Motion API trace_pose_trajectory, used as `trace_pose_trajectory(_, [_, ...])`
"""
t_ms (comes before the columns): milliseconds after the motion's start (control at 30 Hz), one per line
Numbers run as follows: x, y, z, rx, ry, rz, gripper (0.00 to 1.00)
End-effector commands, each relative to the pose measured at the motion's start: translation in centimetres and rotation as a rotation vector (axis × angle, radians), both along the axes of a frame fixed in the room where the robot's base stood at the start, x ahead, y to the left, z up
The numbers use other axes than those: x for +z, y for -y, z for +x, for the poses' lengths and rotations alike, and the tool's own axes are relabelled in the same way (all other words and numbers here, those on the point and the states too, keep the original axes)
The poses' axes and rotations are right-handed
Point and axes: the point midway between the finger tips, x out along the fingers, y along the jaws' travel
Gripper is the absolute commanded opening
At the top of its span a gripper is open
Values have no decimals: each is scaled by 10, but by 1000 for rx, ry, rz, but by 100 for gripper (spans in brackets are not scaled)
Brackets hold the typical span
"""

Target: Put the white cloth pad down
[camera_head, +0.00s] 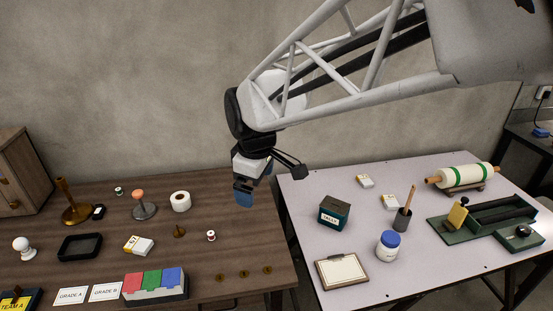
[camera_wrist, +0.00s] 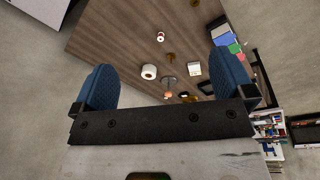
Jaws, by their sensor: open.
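My gripper (camera_head: 243,197) hangs above the right part of the brown table, fingers pointing down. In the wrist view its two blue fingers (camera_wrist: 162,62) stand wide apart with nothing between them. Small white pad-like blocks with yellow marks show in the head view: one (camera_head: 138,245) on the brown table, and two on the pale table, one farther back (camera_head: 365,181) and one by the dark cup (camera_head: 390,202). I cannot tell which, if any, is the cloth pad. The brown-table block also shows in the wrist view (camera_wrist: 194,69). My gripper touches none of them.
The brown table (camera_head: 225,235) holds a white roll (camera_head: 180,201), a pink-topped stand (camera_head: 144,204), a black tray (camera_head: 80,247) and a red-green-blue block set (camera_head: 155,284). The pale table (camera_head: 310,215) holds a dark green box (camera_head: 334,212), a jar (camera_head: 388,246) and a clipboard (camera_head: 342,271).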

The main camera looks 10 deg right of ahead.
Motion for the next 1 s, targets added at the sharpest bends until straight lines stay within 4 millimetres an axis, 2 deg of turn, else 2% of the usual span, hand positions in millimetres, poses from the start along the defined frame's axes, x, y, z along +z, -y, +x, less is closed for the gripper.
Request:
trace_pose_trajectory(100, [6,26,-29,-160,12,21,100])
trace_pose_trajectory(300, [9,62,-76,-429,29,60,100])
trace_pose_trajectory(600, [3,102,-146,-813,57,121,100])
trace_pose_trajectory(800, [-2,114,-173,-969,69,149,100])
trace_pose_trajectory(1000, [-5,117,-181,-1015,70,157,100])
